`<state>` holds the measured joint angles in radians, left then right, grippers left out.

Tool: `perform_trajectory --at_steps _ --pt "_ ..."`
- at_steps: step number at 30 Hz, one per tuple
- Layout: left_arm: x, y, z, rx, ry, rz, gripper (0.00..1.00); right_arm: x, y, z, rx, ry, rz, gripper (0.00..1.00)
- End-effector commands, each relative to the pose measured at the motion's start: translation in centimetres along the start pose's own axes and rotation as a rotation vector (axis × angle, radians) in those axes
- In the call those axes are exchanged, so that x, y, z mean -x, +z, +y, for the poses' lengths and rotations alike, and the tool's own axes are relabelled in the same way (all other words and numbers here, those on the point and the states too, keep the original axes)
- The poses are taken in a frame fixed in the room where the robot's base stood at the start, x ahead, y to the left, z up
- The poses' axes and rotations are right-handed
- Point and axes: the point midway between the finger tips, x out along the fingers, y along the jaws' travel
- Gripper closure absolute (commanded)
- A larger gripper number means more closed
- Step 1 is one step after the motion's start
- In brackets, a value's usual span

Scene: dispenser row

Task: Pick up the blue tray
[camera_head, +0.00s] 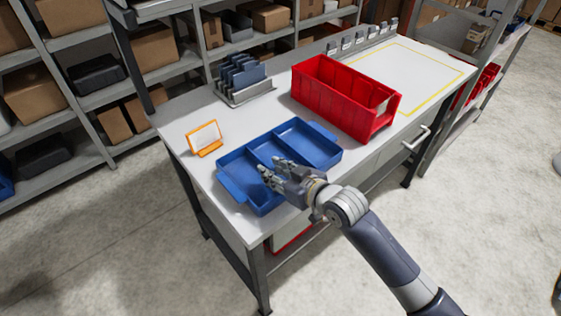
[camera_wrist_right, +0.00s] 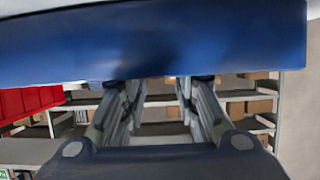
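The blue tray (camera_head: 312,148) lies flat on the left end of the grey-white table (camera_head: 181,147). It is shallow, with dividers making several compartments and a lip at each end. My right gripper (camera_head: 271,168) reaches over the tray's near long side, and its fingers hide part of that side. In the right wrist view, the two fingers of my right gripper (camera_wrist_right: 157,83) are spread apart, with a gap between them. A wide blue wall of the tray (camera_wrist_right: 150,45) fills the top there and covers the fingertips' ends. I cannot tell whether they touch it. My left gripper is out of view.
A red bin (camera_head: 325,95) stands behind and right of the tray. An orange-framed card stand (camera_head: 205,138) is at the left, and a grey rack with dark plates (camera_head: 243,80) is farther back. A yellow-outlined area (camera_head: 430,70) at the right end is clear.

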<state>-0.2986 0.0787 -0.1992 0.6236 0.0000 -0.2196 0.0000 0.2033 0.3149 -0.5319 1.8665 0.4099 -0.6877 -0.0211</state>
Motion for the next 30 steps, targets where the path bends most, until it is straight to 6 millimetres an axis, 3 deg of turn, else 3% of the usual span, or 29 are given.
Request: perform_trajectory --at_steps 12,23,27,30 --pt "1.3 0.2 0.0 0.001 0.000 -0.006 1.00 -4.3 -0.9 0.7 -0.001 0.000 0.000 0.72" --pt "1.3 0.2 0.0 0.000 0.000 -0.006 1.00 -5.0 -0.8 0.7 0.000 0.000 0.000 0.72" --pt "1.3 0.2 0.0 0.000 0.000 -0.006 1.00 -5.0 -0.8 0.7 0.000 0.000 0.000 0.99" --pt "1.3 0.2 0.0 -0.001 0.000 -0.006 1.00 -4.9 -0.8 0.7 0.000 0.000 0.000 1.00"
